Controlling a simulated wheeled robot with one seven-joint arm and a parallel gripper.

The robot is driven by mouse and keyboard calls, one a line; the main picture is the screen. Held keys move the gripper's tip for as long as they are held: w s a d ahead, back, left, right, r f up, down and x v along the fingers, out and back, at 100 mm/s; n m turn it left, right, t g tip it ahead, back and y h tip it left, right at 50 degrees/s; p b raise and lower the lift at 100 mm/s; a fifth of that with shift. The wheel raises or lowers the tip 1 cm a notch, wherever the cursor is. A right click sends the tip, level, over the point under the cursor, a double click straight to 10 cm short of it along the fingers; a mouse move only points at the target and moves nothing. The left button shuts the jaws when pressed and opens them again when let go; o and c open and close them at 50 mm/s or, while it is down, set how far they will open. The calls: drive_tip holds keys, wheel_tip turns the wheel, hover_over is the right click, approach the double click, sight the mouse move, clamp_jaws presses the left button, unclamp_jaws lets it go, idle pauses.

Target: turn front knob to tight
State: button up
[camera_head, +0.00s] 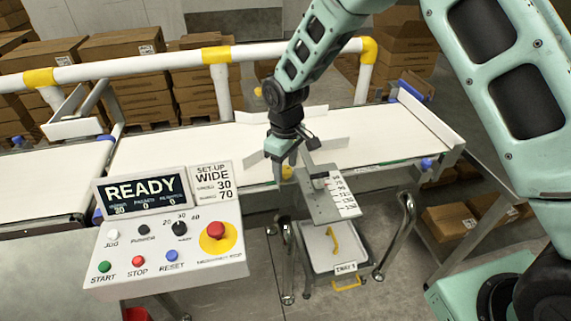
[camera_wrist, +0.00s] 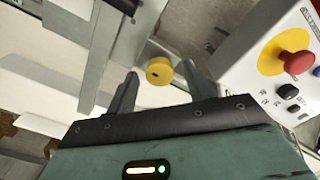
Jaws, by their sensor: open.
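The front knob is a round yellow knob (camera_wrist: 159,71) with a small dark mark on its face. In the wrist view it shows just beyond and between my fingertips, and no finger clearly touches it. In the head view the knob (camera_head: 287,173) is partly hidden just below my fingers, at the front edge of the belt. My gripper (camera_head: 284,162) is open and empty, pointing down at the knob; its two fingers also show in the wrist view (camera_wrist: 161,80), one on either side of it.
A plate with a printed scale (camera_head: 338,194) sits right of the knob. The control panel (camera_head: 165,255), with its red emergency stop (camera_head: 216,230), stands at the front left. Another yellow knob (camera_head: 257,91) is at the back rail. The white belt (camera_head: 390,135) is largely clear.

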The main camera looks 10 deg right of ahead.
sight(286, 169)
drive_tip(key=shift+r, duration=0.1)
wheel_tip(286, 169, up, 17)
drive_tip(key=b, duration=0.3)
drive_tip(key=shift+r, duration=0.15)
drive_tip(key=s+f, duration=0.2)
drive_tip(key=s, duration=1.3)
drive_tip(key=s+d+f+m, duration=0.1)
drive_tip(key=s+f, duration=0.1)
drive_tip(key=s, duration=1.3)
drive_tip(key=shift+s+y, duration=0.3)
drive_tip(key=shift+s, duration=0.1)
drive_tip(key=shift+w, duration=0.1)
